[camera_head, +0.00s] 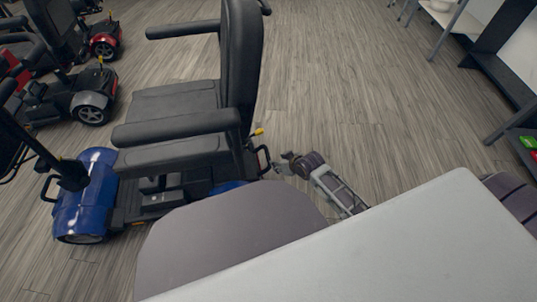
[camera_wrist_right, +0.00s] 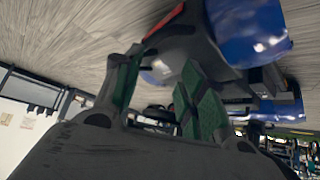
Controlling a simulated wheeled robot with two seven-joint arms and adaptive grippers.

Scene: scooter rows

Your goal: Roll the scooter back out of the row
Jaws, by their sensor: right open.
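The blue scooter (camera_head: 85,195) with a black seat (camera_head: 170,100) stands at the left of the head view, its front toward the left. A black loop-shaped handle (camera_head: 264,160) shows behind its seat. My right gripper (camera_head: 284,166) is just right of this loop; I cannot tell whether they touch. In the right wrist view my right gripper (camera_wrist_right: 162,92) is open, its green-padded fingers apart. The scooter's blue body (camera_wrist_right: 248,30) shows there close beyond the fingers, along with dark parts. No hold on the scooter is visible. My left gripper is not in view.
A grey scooter (camera_head: 92,100) and a red scooter (camera_head: 105,38) stand in a row at the far left. A dark shelf (camera_head: 500,75) is at the right edge with a green item (camera_head: 528,142). The wooden floor (camera_head: 345,80) between is clear.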

